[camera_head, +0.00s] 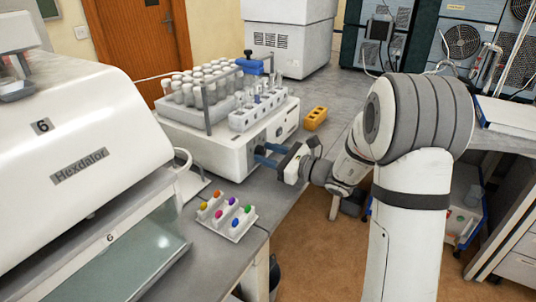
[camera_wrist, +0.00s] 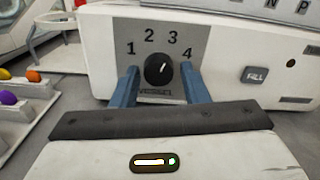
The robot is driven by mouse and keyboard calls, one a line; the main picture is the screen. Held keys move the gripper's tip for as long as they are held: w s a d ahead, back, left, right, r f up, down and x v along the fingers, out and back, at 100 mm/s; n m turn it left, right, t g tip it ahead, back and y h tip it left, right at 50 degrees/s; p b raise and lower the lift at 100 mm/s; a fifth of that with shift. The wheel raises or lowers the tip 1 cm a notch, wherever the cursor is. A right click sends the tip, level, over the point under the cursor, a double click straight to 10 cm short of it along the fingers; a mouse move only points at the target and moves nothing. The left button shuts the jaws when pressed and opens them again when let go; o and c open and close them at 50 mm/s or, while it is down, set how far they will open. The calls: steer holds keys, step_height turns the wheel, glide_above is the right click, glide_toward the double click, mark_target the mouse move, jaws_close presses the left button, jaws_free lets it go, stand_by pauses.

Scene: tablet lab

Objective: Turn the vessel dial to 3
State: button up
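The vessel dial (camera_wrist: 158,69) is a round black knob on a grey plate (camera_wrist: 203,44) with the numbers 1 to 4 in an arc above it. A small pale mark on the knob points up and slightly right, roughly toward 3. My gripper (camera_wrist: 160,70) is open, with one blue finger on each side of the knob and a visible gap to it on both sides. In the head view my gripper (camera_head: 260,154) is at the front face of the white tablet machine (camera_head: 205,146); the dial is hidden there.
A FILL button (camera_wrist: 256,75) is right of the dial. Racks of vials top the machine. A yellow block (camera_head: 315,118) lies on the bench behind my gripper. A white tray (camera_head: 240,231) of coloured pieces is in front. The large Hexdator machine (camera_head: 75,140) stands left.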

steer(key=shift+o, duration=0.9)
steer(key=v, duration=0.7)
steer(key=shift+s+d, duration=0.2)
steer(key=shift+d, duration=0.15)
